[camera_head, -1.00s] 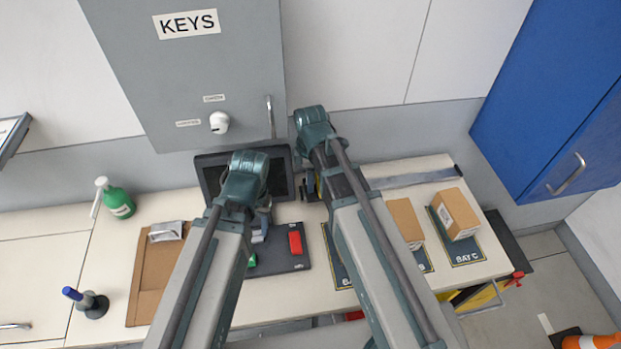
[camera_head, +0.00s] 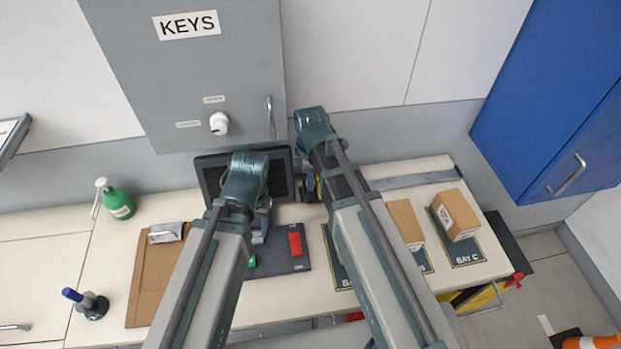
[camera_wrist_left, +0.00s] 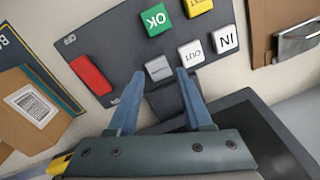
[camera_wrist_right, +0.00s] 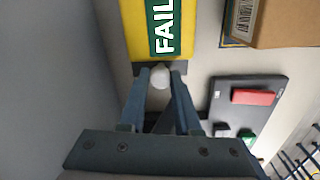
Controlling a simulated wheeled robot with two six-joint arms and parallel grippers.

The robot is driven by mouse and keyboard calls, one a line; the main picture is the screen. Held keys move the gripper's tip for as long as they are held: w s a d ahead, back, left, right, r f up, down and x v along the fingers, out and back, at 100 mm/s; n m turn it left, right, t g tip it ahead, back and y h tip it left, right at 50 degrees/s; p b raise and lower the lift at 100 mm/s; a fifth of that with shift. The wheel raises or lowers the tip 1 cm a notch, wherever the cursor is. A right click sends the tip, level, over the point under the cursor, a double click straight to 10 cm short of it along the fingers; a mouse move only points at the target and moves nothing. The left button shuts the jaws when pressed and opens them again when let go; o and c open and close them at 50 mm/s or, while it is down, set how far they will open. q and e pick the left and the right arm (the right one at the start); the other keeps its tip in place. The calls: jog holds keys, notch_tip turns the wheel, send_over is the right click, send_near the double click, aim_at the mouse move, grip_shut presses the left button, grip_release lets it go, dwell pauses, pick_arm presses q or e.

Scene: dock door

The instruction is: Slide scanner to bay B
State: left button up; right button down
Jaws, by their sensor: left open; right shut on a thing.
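The scanner shows in the right wrist view as a yellow body (camera_wrist_right: 129,28) with a green label reading FAIL and a white knob (camera_wrist_right: 159,78). My right gripper (camera_wrist_right: 160,75) is shut on the knob, with a finger on each side. In the head view the scanner is mostly hidden by my right arm, near the left end of the grey rail (camera_head: 415,178). The bay B mat (camera_head: 427,262) is mostly covered by a box and my arm. My left gripper (camera_wrist_left: 160,74) is open and empty, its tips by a grey key (camera_wrist_left: 158,68) on the dark keypad (camera_wrist_left: 120,50).
One cardboard box (camera_head: 404,218) stands on the middle mat and another (camera_head: 456,212) on the bay C mat (camera_head: 466,254). A dark screen (camera_head: 211,180) stands behind the keypad. A green bottle (camera_head: 118,203) and a clipboard (camera_head: 150,272) are at left.

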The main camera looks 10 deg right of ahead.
dwell(0.6)
jog(key=d, duration=1.6)
jog(key=c, duration=0.6)
grip_release()
pick_arm(q)
jog(key=shift+r, duration=0.1)
pick_arm(e)
jog(key=shift+r, duration=0.15)
pick_arm(q)
notch_tip(320, 180, up, 14)
jog(key=p, duration=1.3)
jog(key=shift+f+p, duration=0.25)
jog(key=shift+p, duration=0.15)
pick_arm(e)
notch_tip(320, 180, up, 14)
jog(key=shift+s+f, duration=0.25)
jog(key=shift+s, duration=0.1)
